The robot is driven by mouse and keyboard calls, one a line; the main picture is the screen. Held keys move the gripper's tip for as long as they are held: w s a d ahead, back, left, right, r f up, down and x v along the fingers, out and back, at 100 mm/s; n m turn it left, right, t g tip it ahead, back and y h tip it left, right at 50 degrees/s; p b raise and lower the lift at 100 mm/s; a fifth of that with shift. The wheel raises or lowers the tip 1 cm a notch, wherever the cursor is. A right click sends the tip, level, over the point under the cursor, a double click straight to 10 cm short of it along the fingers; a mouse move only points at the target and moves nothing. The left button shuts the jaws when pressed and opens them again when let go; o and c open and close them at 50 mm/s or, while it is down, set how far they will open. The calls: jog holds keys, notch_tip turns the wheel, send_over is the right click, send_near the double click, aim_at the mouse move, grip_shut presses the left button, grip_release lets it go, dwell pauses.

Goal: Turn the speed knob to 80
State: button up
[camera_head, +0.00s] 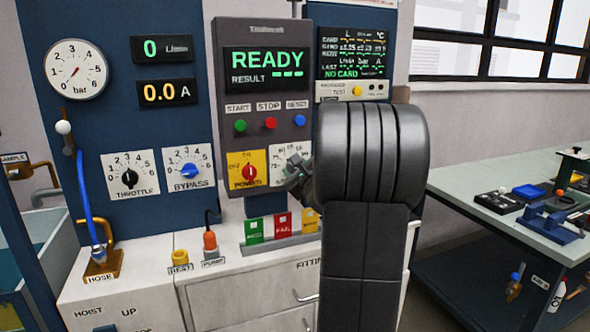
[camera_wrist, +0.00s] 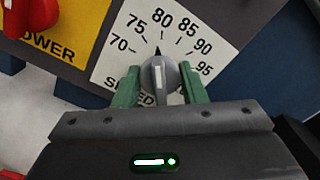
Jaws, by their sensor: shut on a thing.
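The speed knob (camera_wrist: 158,77) is a grey dial on a white plate (camera_wrist: 120,68) with marks 70, 75, 80, 85, 90 and 95. In the wrist view its black pointer tip points up at the 80 mark, or very slightly left of it. My gripper (camera_wrist: 158,86) has its two green fingers on either side of the knob, shut on it. In the head view my gripper (camera_head: 294,182) reaches the speed plate (camera_head: 284,155) on the control panel, and my dark arm hides the plate's right part and much of the knob.
The red power knob (camera_head: 249,172) on its yellow plate is just left of the speed plate. Start, stop (camera_head: 270,123) and reset buttons sit above, under a screen reading READY (camera_head: 268,62). A side table (camera_head: 490,170) is at right.

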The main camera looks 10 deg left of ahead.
jog(key=shift+m, duration=0.6)
jog(key=o, duration=1)
jog(key=shift+s+d, duration=0.1)
jog(key=v, duration=1.3)
jog(key=shift+s+d, duration=0.2)
jog(key=shift+s, duration=0.05)
jog(key=x, duration=1.4)
